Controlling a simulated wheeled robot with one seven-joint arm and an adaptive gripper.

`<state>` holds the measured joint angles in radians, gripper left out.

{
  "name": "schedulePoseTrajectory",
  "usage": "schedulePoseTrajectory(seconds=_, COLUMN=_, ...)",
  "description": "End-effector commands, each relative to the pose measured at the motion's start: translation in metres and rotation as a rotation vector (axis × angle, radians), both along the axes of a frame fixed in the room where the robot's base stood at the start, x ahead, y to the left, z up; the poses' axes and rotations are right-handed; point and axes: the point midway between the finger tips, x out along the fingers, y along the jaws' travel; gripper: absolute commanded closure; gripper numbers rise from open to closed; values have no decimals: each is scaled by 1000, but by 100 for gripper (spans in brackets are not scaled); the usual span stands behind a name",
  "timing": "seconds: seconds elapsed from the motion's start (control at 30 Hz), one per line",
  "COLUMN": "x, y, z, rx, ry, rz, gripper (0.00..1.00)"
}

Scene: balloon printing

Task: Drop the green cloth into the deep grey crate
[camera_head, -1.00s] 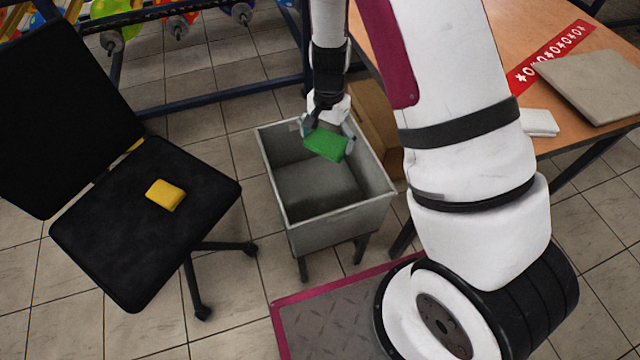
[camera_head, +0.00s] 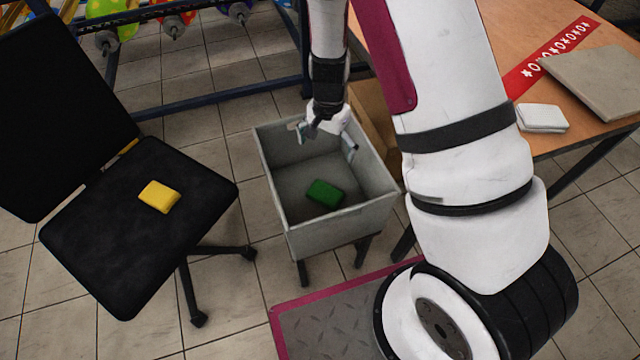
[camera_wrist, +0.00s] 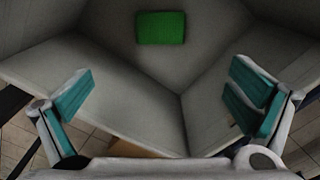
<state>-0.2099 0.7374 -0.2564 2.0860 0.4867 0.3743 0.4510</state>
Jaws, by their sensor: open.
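The green cloth (camera_head: 325,193) is a small folded block lying inside the deep grey crate (camera_head: 345,219), on its bottom near the front wall. The crate stands on legs, open at the top. My gripper (camera_head: 325,146) is open and empty over the back part of the crate, above and apart from the cloth. In the wrist view the two teal finger pads (camera_wrist: 163,105) are wide apart, and the green cloth (camera_wrist: 161,28) lies beyond them on the crate's floor.
A yellow cloth (camera_head: 159,197) lies on the black chair (camera_head: 110,245) left of the crate. A wooden table (camera_head: 560,125) on the right bears a white cloth (camera_head: 542,118) and a grey flat slab (camera_head: 600,80). A cardboard box (camera_head: 372,115) stands behind the crate. A blue-framed balloon rack is at the back.

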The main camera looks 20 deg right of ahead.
Motion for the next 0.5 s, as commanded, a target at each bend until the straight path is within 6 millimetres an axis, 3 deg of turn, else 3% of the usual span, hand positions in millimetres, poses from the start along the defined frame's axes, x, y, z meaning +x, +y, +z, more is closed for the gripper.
schedulePoseTrajectory(seconds=0.23, x=1, y=0, z=12, rx=-1, ry=-2, rz=2, gripper=0)
schedulePoseTrajectory(seconds=0.5, x=1, y=1, z=64, rx=1, ry=-6, rz=2, gripper=0)
